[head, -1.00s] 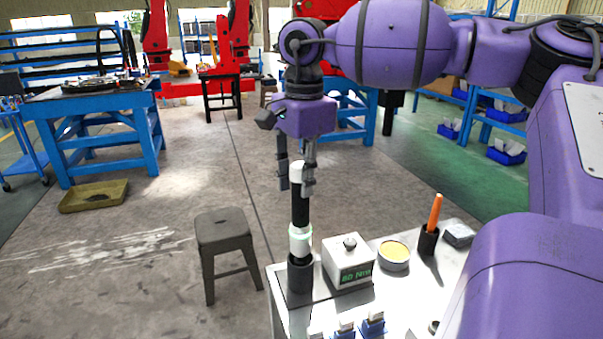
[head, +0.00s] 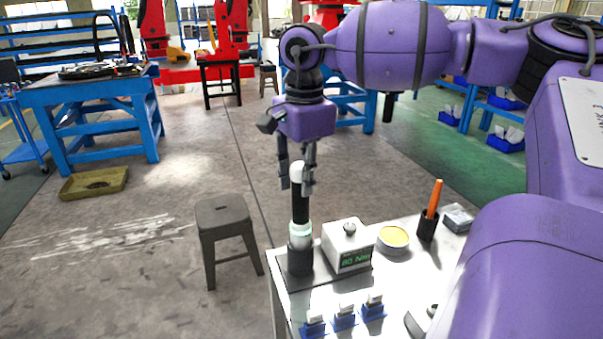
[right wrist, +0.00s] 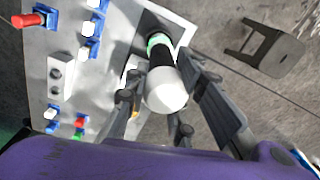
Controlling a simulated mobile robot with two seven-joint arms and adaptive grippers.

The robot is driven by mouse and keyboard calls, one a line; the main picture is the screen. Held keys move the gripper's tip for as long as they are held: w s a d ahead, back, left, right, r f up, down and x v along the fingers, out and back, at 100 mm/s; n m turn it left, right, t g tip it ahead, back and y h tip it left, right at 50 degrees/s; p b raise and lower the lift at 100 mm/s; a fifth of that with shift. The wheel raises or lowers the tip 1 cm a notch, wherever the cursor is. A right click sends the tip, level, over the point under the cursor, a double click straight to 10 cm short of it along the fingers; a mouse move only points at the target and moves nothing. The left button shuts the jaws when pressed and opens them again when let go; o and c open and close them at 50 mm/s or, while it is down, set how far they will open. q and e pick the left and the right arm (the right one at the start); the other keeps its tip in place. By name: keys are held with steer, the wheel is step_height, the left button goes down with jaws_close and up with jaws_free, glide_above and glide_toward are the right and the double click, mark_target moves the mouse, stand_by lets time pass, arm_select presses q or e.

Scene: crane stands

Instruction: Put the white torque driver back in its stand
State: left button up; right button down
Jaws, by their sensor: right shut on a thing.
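The torque driver has a white rounded cap, a black shaft (head: 300,208) and a white collar with a green ring; in the right wrist view its white cap (right wrist: 166,93) faces the camera. It is upright, its lower end inside the black cylindrical stand (head: 300,260) at the cart's left edge. How deep it sits is hidden. My right gripper (head: 297,184) points down from above, with its fingers on both sides of the upper driver, shut on it; it also shows in the right wrist view (right wrist: 160,105). My left gripper is out of view.
Right of the stand are a white box with a green "80 Nm" display (head: 347,247), a yellow-topped tin (head: 393,239) and a black cup (head: 428,228) holding an orange-handled tool. Several blue holders (head: 344,320) line the front. A dark stool (head: 224,230) stands left of the cart.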

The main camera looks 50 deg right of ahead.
steer(key=shift+f, duration=0.85)
steer(key=c, duration=1.4)
jaws_free()
step_height(320, 180, up, 17)
steer(key=shift+s, duration=0.35)
steer(key=shift+r+p, duration=0.1)
steer(key=shift+p, duration=0.2)
